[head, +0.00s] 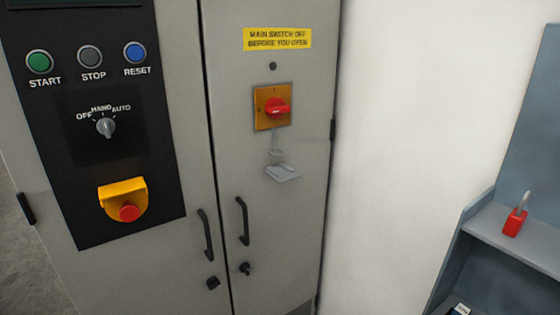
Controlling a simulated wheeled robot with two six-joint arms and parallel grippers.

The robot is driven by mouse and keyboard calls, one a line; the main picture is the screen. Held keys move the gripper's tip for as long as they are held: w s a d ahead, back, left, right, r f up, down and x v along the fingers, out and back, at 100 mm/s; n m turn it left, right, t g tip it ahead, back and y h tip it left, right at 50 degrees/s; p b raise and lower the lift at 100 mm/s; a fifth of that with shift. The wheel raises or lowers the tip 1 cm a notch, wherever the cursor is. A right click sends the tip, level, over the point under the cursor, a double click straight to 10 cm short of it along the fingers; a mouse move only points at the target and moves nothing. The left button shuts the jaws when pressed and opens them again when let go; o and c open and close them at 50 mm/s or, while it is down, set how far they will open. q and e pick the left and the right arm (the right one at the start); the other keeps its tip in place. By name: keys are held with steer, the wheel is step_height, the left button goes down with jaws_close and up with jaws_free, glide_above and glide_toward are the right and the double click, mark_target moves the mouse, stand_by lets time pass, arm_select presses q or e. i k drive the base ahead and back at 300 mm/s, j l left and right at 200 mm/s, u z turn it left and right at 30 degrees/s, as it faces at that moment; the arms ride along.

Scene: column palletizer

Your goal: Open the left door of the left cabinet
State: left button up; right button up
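A grey cabinet with two doors fills the left half of the head view. Its left door (150,265) carries a black control panel and stands closed, flush with the right door (290,230). A dark vertical handle (206,236) is near the left door's right edge, with a small dark lock (213,283) below it. The right door has a matching handle (243,221) and a lock with what looks like a key (245,268). A dark hinge (26,208) shows at the left edge. Neither of my grippers is in view.
The right door bears a red rotary switch (277,108) on a yellow plate and a small grey hasp or bracket (283,173). A white wall (405,120) stands to the right. A blue-grey shelf (480,222) at far right holds a red padlock (515,222).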

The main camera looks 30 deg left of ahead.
mark_target(72, 182)
steer(key=u, duration=1.95)
